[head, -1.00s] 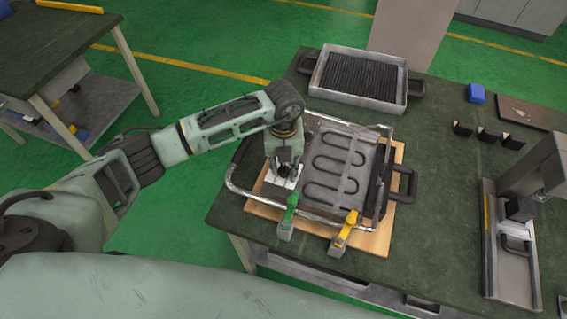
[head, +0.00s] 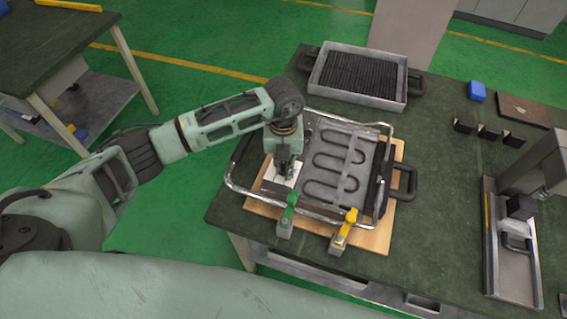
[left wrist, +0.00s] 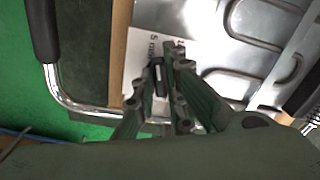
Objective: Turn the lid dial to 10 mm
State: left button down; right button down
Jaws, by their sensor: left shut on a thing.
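My left gripper (head: 286,167) points down at the left part of the appliance, over a white marked plate (head: 271,176). In the left wrist view its fingers (left wrist: 167,62) are shut on the small dark dial (left wrist: 158,78), mostly hidden between them. The white plate (left wrist: 140,60) carries print that reads about "5 mm"; the dial's setting cannot be read. The metal panel with a dark looped heating element (head: 345,155) lies right of the gripper. My right gripper is not in view.
A green-handled clamp (head: 287,215) and a yellow-handled clamp (head: 345,230) stand at the front of the wooden board (head: 375,239). A chrome bar (head: 235,187) curves around the left side. A ribbed tray (head: 402,92) stands behind.

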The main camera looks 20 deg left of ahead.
aim_at(283, 164)
pick_arm(q)
jog(key=m+b, duration=0.8)
jog(key=shift+w+a+f+b, duration=0.15)
jog(key=shift+b, duration=0.25)
jog(key=shift+r+m+b, duration=0.25)
jog(key=shift+m+b, duration=1.25)
jog(key=shift+m, duration=0.1)
jog(key=c, duration=1.8)
grip_release()
jog(key=shift+c, duration=0.2)
notch_tip(283, 164, up, 12)
